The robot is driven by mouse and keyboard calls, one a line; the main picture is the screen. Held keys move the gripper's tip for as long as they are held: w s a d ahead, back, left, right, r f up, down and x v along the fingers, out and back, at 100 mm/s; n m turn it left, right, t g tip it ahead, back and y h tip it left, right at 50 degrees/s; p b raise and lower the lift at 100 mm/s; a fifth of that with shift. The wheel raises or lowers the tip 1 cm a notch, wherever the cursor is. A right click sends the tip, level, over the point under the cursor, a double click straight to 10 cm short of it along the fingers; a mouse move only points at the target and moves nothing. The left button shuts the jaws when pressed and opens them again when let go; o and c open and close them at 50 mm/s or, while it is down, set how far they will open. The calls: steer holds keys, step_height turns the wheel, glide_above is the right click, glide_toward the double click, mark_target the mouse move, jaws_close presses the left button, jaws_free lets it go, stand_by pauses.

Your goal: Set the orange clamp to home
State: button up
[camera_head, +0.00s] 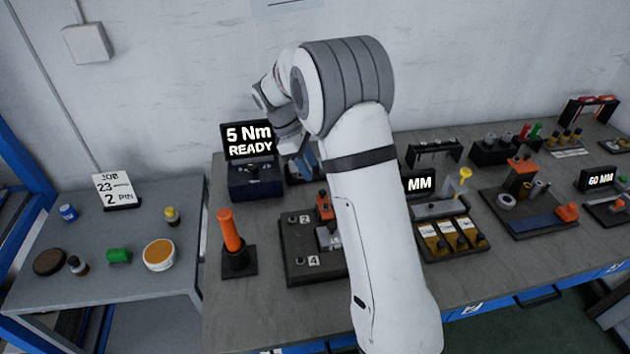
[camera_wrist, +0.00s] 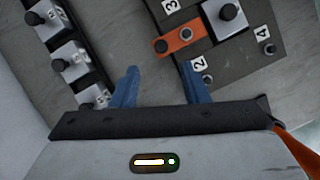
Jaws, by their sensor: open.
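The orange clamp (camera_head: 325,208) is on a dark fixture plate (camera_head: 299,273), partly hidden by my arm in the head view. In the wrist view the clamp (camera_wrist: 183,39) is a flat orange bar with a dark knob at its left end and a metal bolt head. It lies between labels 3 and 2, beside a pale block (camera_wrist: 237,22) with a black knob. My gripper (camera_wrist: 160,84) has its two blue fingers apart with nothing between them, below the clamp in the picture. In the head view the gripper (camera_head: 304,162) is mostly hidden behind the arm.
An orange-handled tool (camera_head: 229,230) stands upright in a black holder left of the plate. A display box (camera_head: 252,185) reading "5 Nm READY" stands behind. Several pale blocks with black knobs (camera_wrist: 70,57) line the wrist view's left. More fixtures crowd the bench's right.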

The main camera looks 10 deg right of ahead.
mark_target(318, 197)
steer(key=x, duration=0.7)
steer(key=shift+s+f+p, duration=0.1)
steer(key=shift+f+p, duration=0.1)
steer(key=shift+p, duration=0.15)
steer(key=shift+c, duration=0.5)
jaws_close()
